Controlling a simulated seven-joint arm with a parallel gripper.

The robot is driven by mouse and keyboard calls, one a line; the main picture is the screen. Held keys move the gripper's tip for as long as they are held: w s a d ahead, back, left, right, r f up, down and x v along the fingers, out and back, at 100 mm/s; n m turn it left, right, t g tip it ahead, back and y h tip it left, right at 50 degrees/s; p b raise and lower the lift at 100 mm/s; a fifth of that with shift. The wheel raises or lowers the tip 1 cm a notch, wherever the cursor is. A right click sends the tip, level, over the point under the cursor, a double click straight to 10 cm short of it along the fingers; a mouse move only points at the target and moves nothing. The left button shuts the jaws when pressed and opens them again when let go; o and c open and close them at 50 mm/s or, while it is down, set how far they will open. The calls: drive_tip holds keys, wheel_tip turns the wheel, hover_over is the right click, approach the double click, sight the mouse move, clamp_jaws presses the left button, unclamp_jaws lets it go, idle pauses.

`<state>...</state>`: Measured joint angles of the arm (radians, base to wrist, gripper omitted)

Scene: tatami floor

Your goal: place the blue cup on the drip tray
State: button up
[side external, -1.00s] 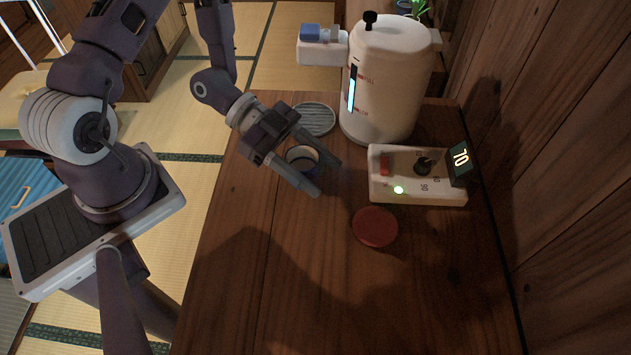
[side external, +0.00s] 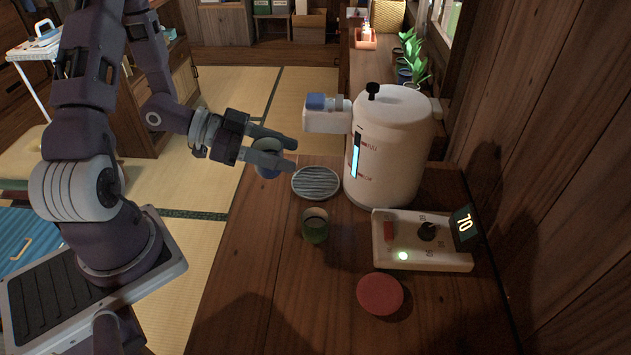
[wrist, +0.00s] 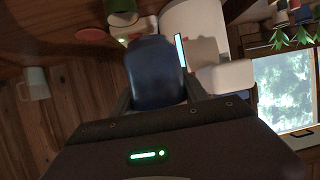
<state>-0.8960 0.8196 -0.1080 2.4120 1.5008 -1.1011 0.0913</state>
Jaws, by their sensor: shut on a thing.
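My gripper (side external: 284,153) is shut on the blue cup (side external: 268,171) and holds it raised at the left edge of the wooden counter. The cup is partly hidden by the fingers in the side view. In the wrist view the blue cup (wrist: 155,75) fills the space between the fingers. The round, ribbed grey drip tray (side external: 316,183) lies on the counter just right of the cup, in front of the dispenser. Its top looks bare. The cup is apart from the tray, left of it in the picture.
The white dispenser (side external: 395,150) stands behind the tray, its spout (side external: 327,117) jutting left above it. A greenish cup (side external: 315,226) stands in front of the tray. A control box (side external: 420,240) and red disc (side external: 380,293) are nearby. A pale mug (wrist: 34,84) shows in the wrist view.

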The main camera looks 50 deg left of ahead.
drive_tip(key=s+a+n+t+y, duration=0.2)
drive_tip(key=a+n+t+y, duration=0.15)
drive_tip(key=a, duration=0.75)
drive_tip(key=shift+g+y, duration=0.25)
drive_tip(key=shift+g, duration=0.3)
drive_tip(key=f, duration=1)
drive_tip(key=shift+w+d, duration=0.3)
drive_tip(key=shift+d, duration=0.05)
drive_tip(key=w+d, duration=0.2)
drive_tip(key=w, duration=0.3)
drive_tip(key=w+d, duration=0.2)
drive_tip(key=w, duration=0.3)
drive_tip(key=w+d, duration=0.2)
drive_tip(key=w, duration=0.3)
drive_tip(key=shift+w+d, duration=0.3)
drive_tip(key=shift+w, duration=0.1)
drive_tip(key=f, duration=0.3)
drive_tip(key=shift+w+d, duration=0.1)
drive_tip(key=shift+w, duration=0.2)
drive_tip(key=shift+f, duration=0.3)
drive_tip(key=shift+f, duration=0.15)
drive_tip(key=o, duration=1.4)
